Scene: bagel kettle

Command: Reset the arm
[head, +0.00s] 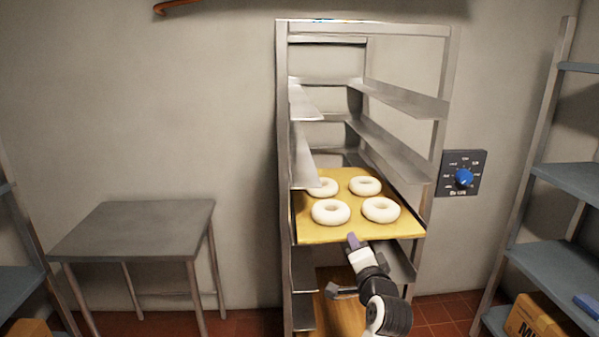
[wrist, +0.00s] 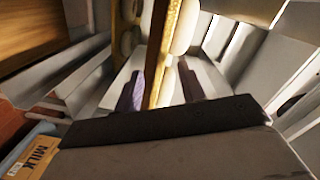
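A yellow tray (head: 315,230) lies level in the tall metal rack (head: 283,130), partway up. Several pale raw bagels (head: 331,211) lie on it, spaced apart. My gripper (head: 354,241) is at the tray's front edge in the head view. In the wrist view, its two purple-grey fingers (wrist: 160,92) stand apart on either side of the tray's edge (wrist: 165,75). A gap shows between the tray and the right finger, so the gripper looks open. The bagels also show beyond the fingers in the wrist view (wrist: 185,32).
A bare grey table (head: 135,228) stands to the left of the rack. A wall control with a blue knob (head: 464,178) is right of the rack. Blue-grey shelves (head: 565,265) stand at far right, with a milk box (head: 540,320) low down. Rack rails (head: 400,98) flank the tray.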

